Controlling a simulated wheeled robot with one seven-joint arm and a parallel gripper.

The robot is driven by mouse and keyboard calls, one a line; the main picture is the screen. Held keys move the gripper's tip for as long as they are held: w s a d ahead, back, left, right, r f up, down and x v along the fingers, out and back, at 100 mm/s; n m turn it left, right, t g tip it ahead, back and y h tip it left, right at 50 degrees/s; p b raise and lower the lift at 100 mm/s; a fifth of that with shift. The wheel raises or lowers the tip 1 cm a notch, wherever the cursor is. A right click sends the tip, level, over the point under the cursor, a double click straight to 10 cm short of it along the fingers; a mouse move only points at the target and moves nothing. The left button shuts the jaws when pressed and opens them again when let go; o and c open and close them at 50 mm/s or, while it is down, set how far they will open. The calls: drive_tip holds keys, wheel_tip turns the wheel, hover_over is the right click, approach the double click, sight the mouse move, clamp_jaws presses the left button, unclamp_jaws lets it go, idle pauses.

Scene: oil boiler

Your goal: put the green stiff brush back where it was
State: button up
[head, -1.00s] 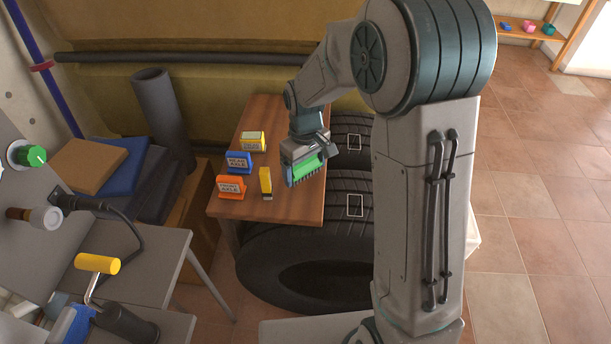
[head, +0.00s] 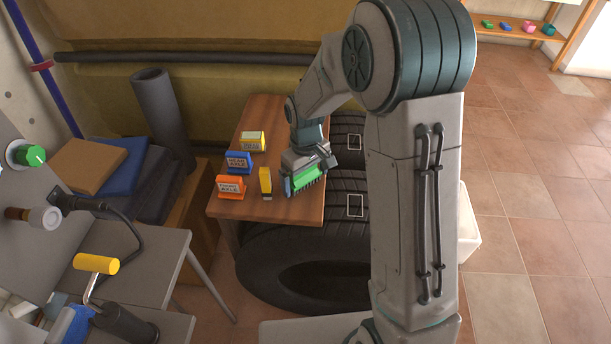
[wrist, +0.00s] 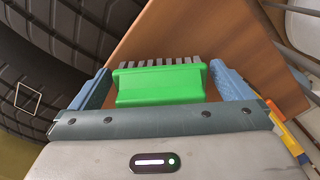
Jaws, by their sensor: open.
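The green stiff brush (head: 307,178) is at the right part of the small wooden table (head: 272,125), with its bristles toward the left and down in the head view. In the wrist view the green brush (wrist: 160,84) lies between my two blue-grey fingers, grey bristles pointing away from the palm. My gripper (head: 304,170) is open around the brush. I cannot tell whether the bristles touch the tabletop.
Orange (head: 231,188), blue (head: 239,162) and yellow (head: 253,142) labelled holders stand on the table's left side. A small yellow item (head: 265,181) stands just left of the brush. Tyres (head: 300,265) lie beside and below the table. A shelf (head: 530,36) holds small coloured items.

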wheel_tip(320, 180, up, 12)
drive_tip(key=shift+f+p, duration=0.15)
drive_tip(key=shift+p, duration=0.35)
drive_tip(key=s+d+r+m+t, duration=0.1)
drive_tip(key=s+d+r+m, duration=0.1)
drive_tip(key=s, duration=0.8)
drive_tip(key=s+d+r+m+t, duration=0.1)
drive_tip(key=s+d+r+m, duration=0.1)
drive_tip(key=s+d+m, duration=0.2)
drive_tip(key=s+d, duration=0.3)
drive_tip(key=s, duration=0.3)
drive_tip(key=shift+r+m, duration=0.15)
drive_tip(key=shift+m, duration=0.25)
